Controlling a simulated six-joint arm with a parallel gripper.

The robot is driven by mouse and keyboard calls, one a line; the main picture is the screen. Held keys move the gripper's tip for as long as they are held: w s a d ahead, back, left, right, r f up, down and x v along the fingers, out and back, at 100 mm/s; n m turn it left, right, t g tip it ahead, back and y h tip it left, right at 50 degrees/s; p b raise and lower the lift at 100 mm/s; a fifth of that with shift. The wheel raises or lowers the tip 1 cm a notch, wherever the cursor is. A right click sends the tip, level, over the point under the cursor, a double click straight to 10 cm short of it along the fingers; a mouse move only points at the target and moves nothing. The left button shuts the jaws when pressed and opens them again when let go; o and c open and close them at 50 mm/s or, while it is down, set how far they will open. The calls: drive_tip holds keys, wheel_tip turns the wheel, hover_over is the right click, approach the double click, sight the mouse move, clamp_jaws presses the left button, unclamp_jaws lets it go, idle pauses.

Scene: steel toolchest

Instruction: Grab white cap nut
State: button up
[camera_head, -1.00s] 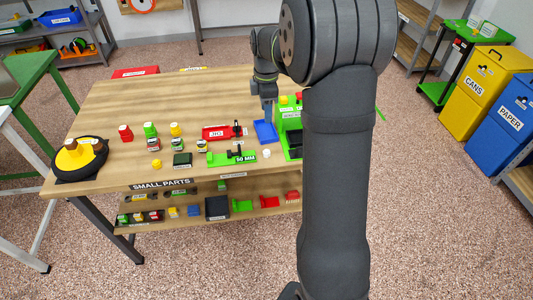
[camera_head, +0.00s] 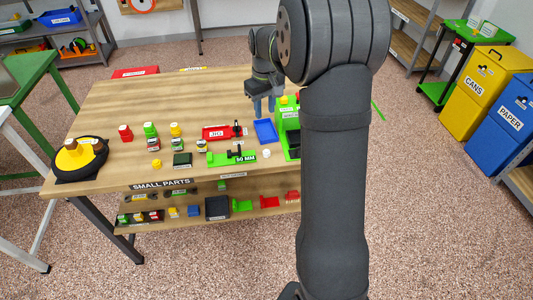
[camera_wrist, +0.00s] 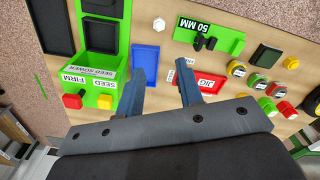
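The white cap nut (camera_head: 266,153) sits on the wooden table, right of the green 50 MM fixture and in front of the blue tray. In the wrist view it is a small white piece (camera_wrist: 158,24) near the top, beyond the fingertips. My gripper (camera_head: 264,104) is above the table, behind the blue tray and apart from the nut. In the wrist view my gripper (camera_wrist: 160,78) has its two fingers spread with nothing between them.
The blue tray (camera_head: 265,131) looks empty. The green seed sower (camera_head: 290,120) stands to its right. The red jig (camera_head: 215,133), green 50 MM fixture (camera_head: 232,158) and several jars and coloured caps lie left. The table's back left is clear.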

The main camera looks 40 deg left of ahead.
drive_tip(key=m, duration=0.4)
hover_over(266, 150)
drive_tip(key=f, duration=1.2)
drive_tip(key=shift+w+a+f, duration=0.15)
drive_tip(key=shift+a, duration=0.2)
drive_tip(key=shift+d+f, duration=0.15)
drive_tip(key=shift+f, duration=1.2)
drive_tip(key=shift+d+f, duration=0.15)
drive_tip(key=shift+f, duration=1.15)
clamp_jaws()
